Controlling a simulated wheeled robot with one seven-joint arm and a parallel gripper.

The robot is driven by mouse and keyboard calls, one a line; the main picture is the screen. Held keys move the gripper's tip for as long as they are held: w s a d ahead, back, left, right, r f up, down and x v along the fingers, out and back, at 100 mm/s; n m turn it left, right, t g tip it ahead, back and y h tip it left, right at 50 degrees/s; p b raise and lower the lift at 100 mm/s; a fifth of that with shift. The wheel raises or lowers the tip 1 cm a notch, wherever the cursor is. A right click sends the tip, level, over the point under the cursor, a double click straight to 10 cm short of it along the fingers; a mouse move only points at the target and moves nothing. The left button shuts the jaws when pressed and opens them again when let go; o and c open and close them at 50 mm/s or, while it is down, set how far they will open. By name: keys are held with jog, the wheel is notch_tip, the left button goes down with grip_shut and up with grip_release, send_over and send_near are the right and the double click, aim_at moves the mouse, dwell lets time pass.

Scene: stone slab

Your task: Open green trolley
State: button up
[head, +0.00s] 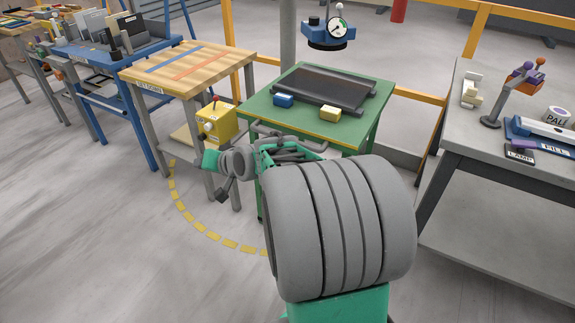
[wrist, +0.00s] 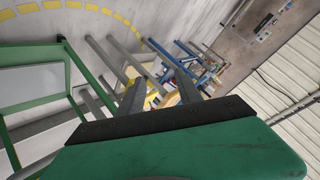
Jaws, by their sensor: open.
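The green trolley (head: 262,114) stands in the middle of the head view. My arm hides most of its front, so I cannot tell whether it is open. A grey bar (head: 262,127) runs along its near edge, partly behind my arm. A green frame (wrist: 40,50), apparently the trolley's, fills the left of the wrist view. My gripper (wrist: 159,84) is open in the wrist view, with its two dark fingers apart and no held thing visible between them. In the head view my arm reaches to the trolley's near left side; the fingers are hard to make out there.
A yellow box (head: 216,122) stands left beside a wooden-topped table (head: 188,66). A grey bench (head: 455,115) stands right. Floor is clear at front left.

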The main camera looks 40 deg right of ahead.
jog(key=w+d+f+m+t+h+b, duration=0.1)
jog(key=w+d+f+m+t+b, duration=0.2)
jog(key=d+f, duration=0.5)
jog(key=s+d+f+m+t+h+b, duration=0.1)
jog(key=s+d+m+h+b, duration=0.2)
jog(key=d, duration=0.4)
jog(key=s+d+f+m+t+h+b, duration=0.1)
jog(key=d+m+h+b, duration=0.1)
jog(key=d+m+b, duration=0.3)
jog(key=s+d+f+m+t+h, duration=0.1)
jog(key=s+d+m+h, duration=0.2)
jog(key=d, duration=0.5)
jog(key=shift+t, duration=0.3)
jog(key=x, duration=0.7)
jog(key=shift+r, duration=0.3)
jog(key=shift+w+d+r, duration=0.15)
jog(key=shift+w+d, duration=0.05)
jog(key=shift+w, duration=0.3)
jog(key=shift+c, duration=0.4)
grip_shut()
